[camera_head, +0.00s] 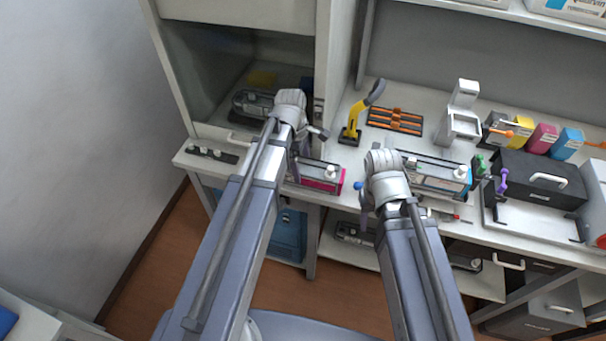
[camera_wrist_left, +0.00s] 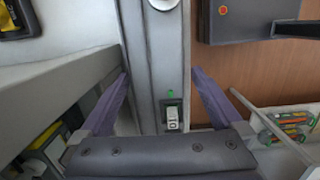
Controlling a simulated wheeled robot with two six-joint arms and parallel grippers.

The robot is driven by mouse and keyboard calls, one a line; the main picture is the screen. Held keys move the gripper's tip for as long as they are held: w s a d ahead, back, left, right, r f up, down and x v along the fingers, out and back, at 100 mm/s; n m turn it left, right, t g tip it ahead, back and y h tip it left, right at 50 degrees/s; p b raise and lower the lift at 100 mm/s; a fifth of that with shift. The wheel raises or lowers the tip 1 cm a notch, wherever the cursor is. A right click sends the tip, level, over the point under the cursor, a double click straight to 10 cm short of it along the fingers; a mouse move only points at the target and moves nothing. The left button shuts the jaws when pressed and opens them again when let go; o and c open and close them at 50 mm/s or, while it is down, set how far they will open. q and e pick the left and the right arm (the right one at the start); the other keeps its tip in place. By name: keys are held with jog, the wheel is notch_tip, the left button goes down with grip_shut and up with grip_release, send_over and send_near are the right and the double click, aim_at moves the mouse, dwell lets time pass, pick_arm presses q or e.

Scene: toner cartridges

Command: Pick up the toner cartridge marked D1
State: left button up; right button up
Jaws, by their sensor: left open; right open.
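I cannot read a D1 mark on any cartridge. In the head view, a magenta-striped toner cartridge (camera_head: 322,177) lies on the bench, partly hidden by my left arm. A cyan-ended cartridge (camera_head: 437,174) lies further right, behind my right wrist. A dark cartridge (camera_head: 250,104) sits inside the cabinet at the back left. Another dark cartridge (camera_head: 352,232) is on the lower shelf. My left gripper (camera_head: 306,142) is above the bench near the magenta cartridge; the left wrist view shows its purple fingers (camera_wrist_left: 160,88) apart and empty. My right gripper (camera_head: 364,198) is at the bench's front edge, its fingers mostly hidden.
A yellow-handled tool (camera_head: 352,122), an orange-barred rack (camera_head: 395,121) and a white stand (camera_head: 460,122) occupy the bench back. Coloured boxes (camera_head: 541,139) and a black case (camera_head: 540,178) fill the right. In the left wrist view, a pale post carries a switch (camera_wrist_left: 172,118).

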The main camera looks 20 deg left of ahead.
pick_arm(q)
jog(key=f+b, duration=0.4)
jog(key=f, duration=0.1)
jog(key=shift+w+d, duration=0.15)
jog(key=shift+d, duration=0.2)
jog(key=shift+r, duration=0.1)
grip_shut()
dwell(0.4)
